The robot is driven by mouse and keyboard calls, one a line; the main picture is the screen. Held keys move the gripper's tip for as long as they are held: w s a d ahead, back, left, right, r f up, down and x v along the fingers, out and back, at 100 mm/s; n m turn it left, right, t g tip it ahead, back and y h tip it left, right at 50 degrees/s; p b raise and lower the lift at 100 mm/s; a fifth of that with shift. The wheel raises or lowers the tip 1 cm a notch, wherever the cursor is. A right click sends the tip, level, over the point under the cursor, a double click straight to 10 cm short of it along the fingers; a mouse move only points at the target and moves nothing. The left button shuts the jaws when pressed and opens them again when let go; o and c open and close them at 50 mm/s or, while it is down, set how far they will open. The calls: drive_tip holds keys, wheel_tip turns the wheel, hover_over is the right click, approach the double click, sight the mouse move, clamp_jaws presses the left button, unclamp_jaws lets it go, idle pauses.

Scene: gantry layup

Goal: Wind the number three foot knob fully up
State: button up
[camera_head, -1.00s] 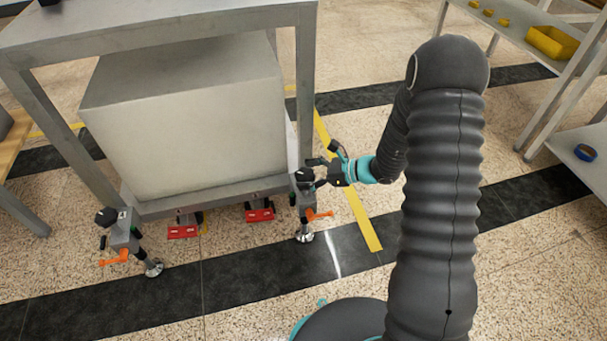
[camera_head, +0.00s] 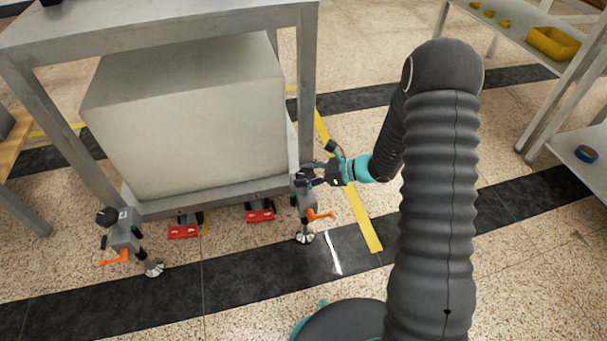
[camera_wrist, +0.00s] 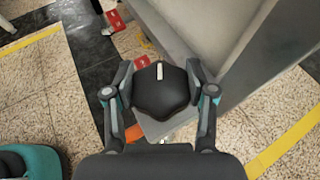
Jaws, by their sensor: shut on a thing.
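The foot knob is a dark, lobed knob (camera_wrist: 160,95) with a white mark on top, seen in the wrist view. It tops the near right foot (camera_head: 305,203) of the grey metal frame (camera_head: 307,100). My gripper (camera_head: 312,177) is at this knob from the right, and in the wrist view my gripper (camera_wrist: 160,84) is shut on it, one finger on each side. The white mark points away from my palm. An orange lever (camera_head: 320,215) sticks out right from the foot below. In the head view my gripper mostly hides the knob.
A second foot with a dark knob (camera_head: 106,216) and orange lever (camera_head: 115,258) stands at the left corner. Two red pieces (camera_head: 183,231) sit under the frame. A large pale box (camera_head: 190,120) fills the frame. Floor to the right is clear up to a shelf (camera_head: 570,150).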

drive_tip(key=n+g+p, duration=0.1)
drive_tip(key=n+g, duration=0.4)
drive_tip(key=g, duration=0.1)
drive_tip(key=shift+d, duration=0.15)
drive_tip(key=n+g+h, duration=0.1)
drive_tip(key=n+g, duration=0.1)
drive_tip(key=n+g+h, duration=0.1)
drive_tip(key=n+g, duration=0.2)
drive_tip(key=shift+s+h, duration=0.1)
drive_tip(key=shift+h, duration=0.2)
drive_tip(key=shift+n+g, duration=0.3)
drive_tip(key=shift+g, duration=0.1)
drive_tip(key=o, duration=1.2)
drive_tip(key=shift+c, duration=0.2)
drive_tip(key=shift+w+d+r, duration=0.1)
drive_tip(key=shift+w+d, duration=0.1)
drive_tip(key=shift+w, duration=0.05)
drive_tip(key=v, duration=1.1)
drive_tip(key=shift+r, duration=0.3)
